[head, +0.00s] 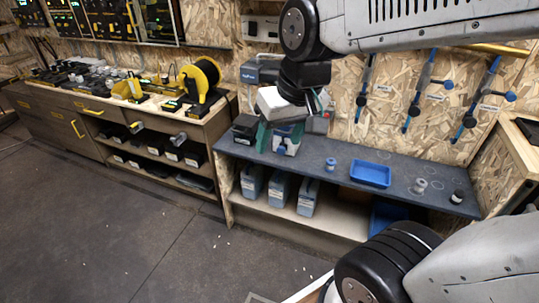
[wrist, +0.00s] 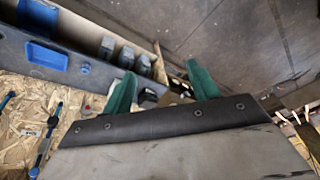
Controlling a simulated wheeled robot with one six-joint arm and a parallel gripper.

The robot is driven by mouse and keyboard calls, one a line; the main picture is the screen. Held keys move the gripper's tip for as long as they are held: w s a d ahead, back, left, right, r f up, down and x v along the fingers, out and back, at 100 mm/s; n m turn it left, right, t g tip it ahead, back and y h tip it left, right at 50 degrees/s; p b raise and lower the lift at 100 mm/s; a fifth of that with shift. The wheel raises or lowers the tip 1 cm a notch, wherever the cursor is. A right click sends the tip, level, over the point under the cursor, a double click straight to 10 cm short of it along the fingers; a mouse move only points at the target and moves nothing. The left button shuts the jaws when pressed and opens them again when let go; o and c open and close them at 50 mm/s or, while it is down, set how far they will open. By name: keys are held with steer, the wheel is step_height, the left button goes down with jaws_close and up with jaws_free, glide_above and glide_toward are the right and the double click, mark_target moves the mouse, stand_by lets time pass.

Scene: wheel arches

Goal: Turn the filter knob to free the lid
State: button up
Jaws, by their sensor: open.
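My gripper (head: 279,143) hangs from the arm over the left part of the grey bench, its two teal fingers pointing down and spread apart. A pale unit with a small blue, knob-like part (head: 281,149) shows between and behind the fingers, partly hidden by them; I take it for the filter knob. I cannot tell whether the fingers touch it. In the wrist view my gripper (wrist: 161,70) has its fingers wide apart, with nothing clearly held. The knob and lid are not clear there.
The grey bench (head: 340,181) bears a blue tray (head: 370,174), a small blue cylinder (head: 330,165) and a grey spool-like piece (head: 420,186). Grey canisters (head: 279,188) stand on the shelf below. A dark box (head: 245,128) sits left of my gripper. The floor in front is mostly clear.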

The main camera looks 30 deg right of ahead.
steer(key=w+f+m+t, duration=0.1)
steer(key=w+f+t, duration=0.15)
steer(key=w, duration=0.75)
steer(key=w+f+m+t, duration=0.2)
steer(key=w+f, duration=0.1)
steer(key=w, duration=0.8)
steer(key=w+d+f+m+t+h, duration=0.3)
steer(key=w+d+f, duration=0.2)
steer(key=w+f, duration=0.65)
steer(key=m+h, duration=0.4)
steer(key=h, duration=0.8)
glide_toward(280, 152)
steer(key=x, duration=0.3)
steer(key=shift+t, duration=0.25)
steer(key=x, duration=0.7)
steer(key=shift+d+f, duration=0.1)
steer(key=shift+d, duration=0.1)
steer(key=c, duration=1)
